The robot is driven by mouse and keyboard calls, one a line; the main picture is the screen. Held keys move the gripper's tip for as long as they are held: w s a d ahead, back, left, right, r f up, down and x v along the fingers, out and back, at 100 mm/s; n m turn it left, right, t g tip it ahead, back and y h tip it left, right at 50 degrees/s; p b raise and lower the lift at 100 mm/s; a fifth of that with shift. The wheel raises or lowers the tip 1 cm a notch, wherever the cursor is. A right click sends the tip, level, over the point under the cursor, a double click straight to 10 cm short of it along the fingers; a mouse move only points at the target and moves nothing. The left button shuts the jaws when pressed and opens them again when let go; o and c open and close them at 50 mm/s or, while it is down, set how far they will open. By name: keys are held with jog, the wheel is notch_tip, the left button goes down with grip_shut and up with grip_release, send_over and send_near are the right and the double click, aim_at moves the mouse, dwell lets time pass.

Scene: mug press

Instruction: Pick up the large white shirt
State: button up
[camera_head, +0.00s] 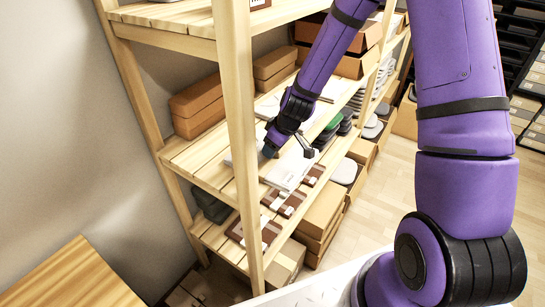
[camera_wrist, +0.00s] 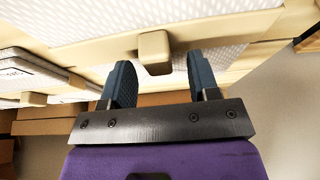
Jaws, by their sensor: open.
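A white folded item with small dark print (camera_head: 288,172), which looks like the white shirt, lies flat at the front edge of the middle wooden shelf. My gripper (camera_head: 288,150) is just above and behind it in the head view, partly covering it. In the wrist view my gripper (camera_wrist: 158,70) is open, its two dark fingers apart. A beige tab (camera_wrist: 154,48) shows between and just beyond the fingertips, on the edge of a beige holder with a white dotted surface (camera_wrist: 110,18). I cannot tell whether the fingers touch the tab.
The wooden shelf unit (camera_head: 240,120) has a front post left of my gripper. Brown boxes (camera_head: 197,105) stand at the back left of the shelf. Dark folded items (camera_head: 328,133) lie to the right. Brown holders (camera_head: 283,203) are below. A wooden table (camera_head: 75,280) is at lower left.

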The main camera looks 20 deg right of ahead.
grip_shut()
jog(key=shift+r, duration=0.15)
